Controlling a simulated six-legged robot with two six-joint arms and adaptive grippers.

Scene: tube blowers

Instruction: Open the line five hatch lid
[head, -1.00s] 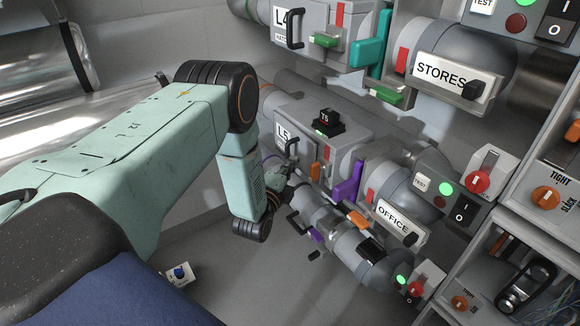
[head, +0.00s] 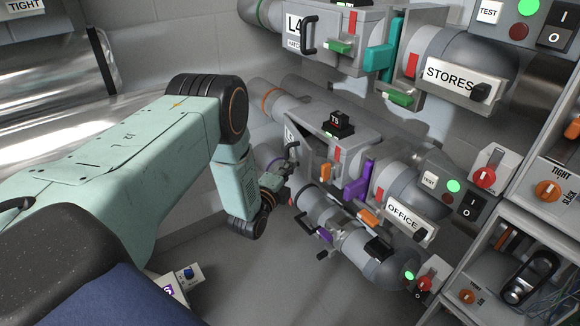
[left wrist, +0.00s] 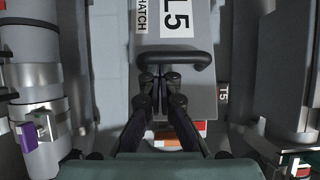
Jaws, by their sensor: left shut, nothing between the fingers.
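The line five hatch lid (head: 300,150), marked L5, stands partly swung out from its grey housing, with a dark gap along its top edge. In the left wrist view the lid (left wrist: 199,75) fills the upper middle, with a black bar handle (left wrist: 190,61) across it. My left gripper (left wrist: 161,84) is shut and empty, with its fingertips at the lower edge of the handle; I cannot tell whether they touch it. In the head view my left gripper (head: 285,172) is beside the lid's outer face, and the handle is mostly hidden. My right gripper is not in view.
A black T5 block (head: 337,122) sits on the housing. An orange latch (head: 325,173) and purple lever (head: 357,180) are nearby. The OFFICE tube section (head: 403,218) lies right and below, the line four housing (head: 345,30) above. Open floor shows below.

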